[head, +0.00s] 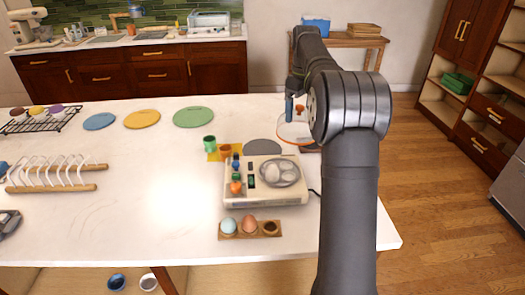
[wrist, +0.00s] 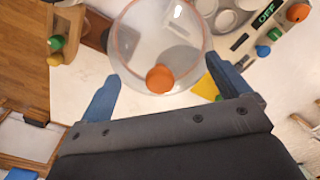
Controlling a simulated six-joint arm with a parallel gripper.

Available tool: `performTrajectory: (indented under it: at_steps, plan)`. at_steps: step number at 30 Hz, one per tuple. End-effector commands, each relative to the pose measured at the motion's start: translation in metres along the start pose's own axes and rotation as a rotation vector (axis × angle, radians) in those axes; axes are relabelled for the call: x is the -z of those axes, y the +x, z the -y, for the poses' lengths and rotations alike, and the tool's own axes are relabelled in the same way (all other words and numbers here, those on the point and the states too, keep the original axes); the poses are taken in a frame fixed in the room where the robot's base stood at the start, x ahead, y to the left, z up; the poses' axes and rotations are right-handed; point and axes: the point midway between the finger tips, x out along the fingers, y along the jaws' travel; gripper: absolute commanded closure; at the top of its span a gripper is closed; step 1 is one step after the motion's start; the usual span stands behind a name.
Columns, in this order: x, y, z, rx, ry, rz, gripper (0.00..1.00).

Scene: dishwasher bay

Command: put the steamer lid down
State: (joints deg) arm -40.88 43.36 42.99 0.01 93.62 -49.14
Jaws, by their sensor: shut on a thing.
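The steamer lid (head: 294,131) is a clear dome with an orange rim and an orange knob. It is at the right end of the white counter, behind the steamer (head: 233,188), a cream appliance with a round plate of eggs. My gripper (head: 290,106) is at the lid, partly hidden by my arm. In the wrist view the lid (wrist: 135,40) lies between the two blue fingers of my gripper (wrist: 162,84), with the knob between the fingertips. The gripper is shut on the lid. I cannot tell whether the lid touches the counter.
A grey disc (head: 262,147) lies behind the steamer. An egg holder (head: 230,237) stands in front. Coloured round mats (head: 193,117) and a white rack (head: 60,170) are further left. The counter's middle is clear.

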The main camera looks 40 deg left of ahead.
Motion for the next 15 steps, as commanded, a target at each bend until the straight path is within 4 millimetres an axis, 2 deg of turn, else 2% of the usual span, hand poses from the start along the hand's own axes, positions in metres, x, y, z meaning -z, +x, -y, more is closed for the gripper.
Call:
performTrajectory:
  at_steps: [3, 7, 11, 15]
  plan:
    - [0.014, 0.008, -0.007, 0.0, 0.0, 0.0, 0.43]
    - [0.023, 0.012, -0.01, 0.0, 0.0, 0.0, 0.43]
    - [0.038, 0.023, -0.007, 0.001, -0.003, 0.001, 0.43]
    - [0.068, 0.041, 0.003, 0.002, -0.004, 0.001, 0.43]
